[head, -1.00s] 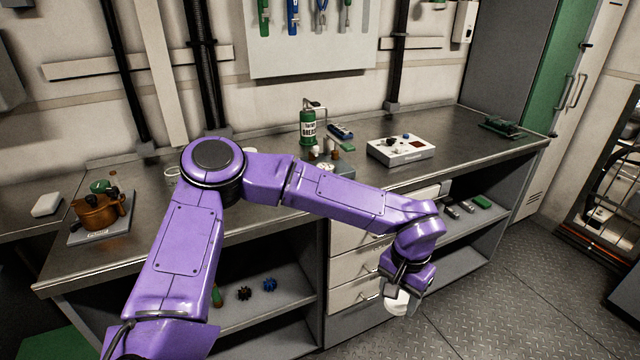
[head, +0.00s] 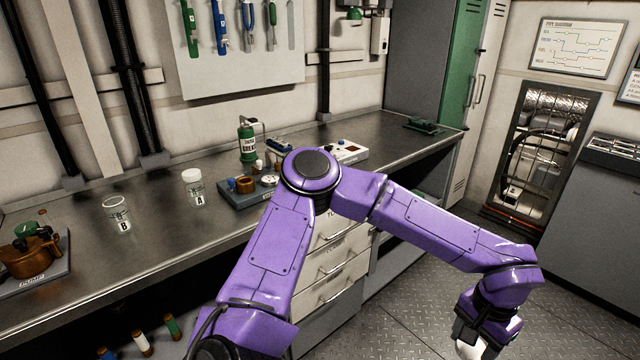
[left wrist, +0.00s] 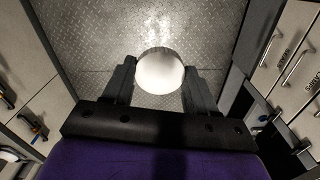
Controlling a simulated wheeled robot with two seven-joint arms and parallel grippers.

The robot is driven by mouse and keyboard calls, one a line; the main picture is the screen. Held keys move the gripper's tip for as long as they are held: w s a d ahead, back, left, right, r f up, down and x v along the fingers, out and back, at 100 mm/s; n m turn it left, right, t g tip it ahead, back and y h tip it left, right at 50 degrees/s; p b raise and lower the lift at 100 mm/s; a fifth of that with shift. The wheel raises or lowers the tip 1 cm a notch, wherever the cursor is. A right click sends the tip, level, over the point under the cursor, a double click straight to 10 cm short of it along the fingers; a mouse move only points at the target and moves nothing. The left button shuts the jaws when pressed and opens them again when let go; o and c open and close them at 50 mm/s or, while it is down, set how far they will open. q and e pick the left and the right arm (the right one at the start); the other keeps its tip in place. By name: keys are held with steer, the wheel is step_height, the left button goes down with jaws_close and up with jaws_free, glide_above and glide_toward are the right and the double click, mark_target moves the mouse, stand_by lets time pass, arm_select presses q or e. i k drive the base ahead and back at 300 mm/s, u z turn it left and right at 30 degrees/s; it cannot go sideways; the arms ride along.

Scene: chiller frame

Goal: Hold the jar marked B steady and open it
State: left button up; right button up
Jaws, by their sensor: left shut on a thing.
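The jar marked B (head: 118,216) stands upright on the metal workbench (head: 150,250) at the left of the head view. Its top shows no white lid and looks open. The jar marked A (head: 195,188) stands to its right with a white lid on. My left gripper (head: 478,338) hangs low at the right, beyond the bench front and well away from both jars. It is shut on a round white lid, whose face shows between the fingers in the left wrist view (left wrist: 160,72). My right gripper is in neither view.
A copper pump on a base (head: 32,255) sits left of jar B. A tray with small parts (head: 247,190), a green grease can (head: 247,145) and a white control box (head: 345,152) stand farther right. Drawers (head: 330,262) are below. Open floor lies under my left gripper.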

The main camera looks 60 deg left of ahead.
mark_target(117, 211)
steer(key=u, duration=0.05)
steer(key=k, duration=1.45)
steer(key=u, duration=1.6)
